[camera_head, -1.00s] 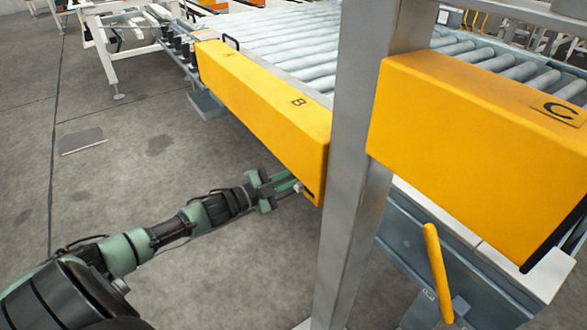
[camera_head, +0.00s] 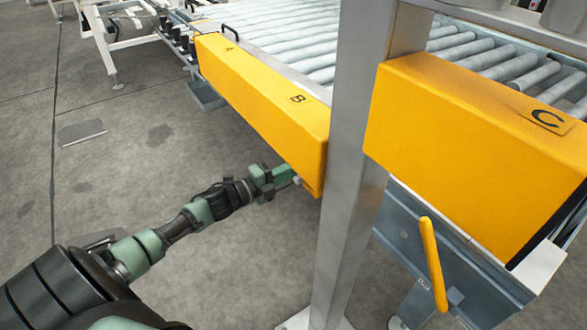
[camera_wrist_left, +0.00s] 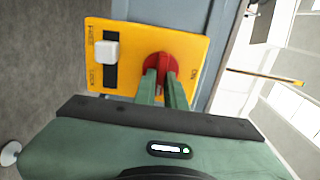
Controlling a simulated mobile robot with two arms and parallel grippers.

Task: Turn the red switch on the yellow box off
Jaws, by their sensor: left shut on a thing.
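The yellow box is the end panel of the yellow beam marked B (camera_head: 270,105). In the left wrist view its yellow face (camera_wrist_left: 203,62) carries a red rotary switch (camera_wrist_left: 160,59), with the word ON printed to its right. My left gripper (camera_head: 293,176) reaches the lower near end of the beam in the head view. In the left wrist view its two green fingers (camera_wrist_left: 163,82) are shut on the red switch, hiding its lower part. The switch is hidden in the head view. My right gripper is in neither view.
A white square knob (camera_wrist_left: 106,50) sits on a black strip left of the red switch. A grey metal post (camera_head: 350,180) stands just right of my left gripper. Yellow box C (camera_head: 470,130) and a yellow handle (camera_head: 433,265) are further right. Open floor (camera_head: 130,180) lies left.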

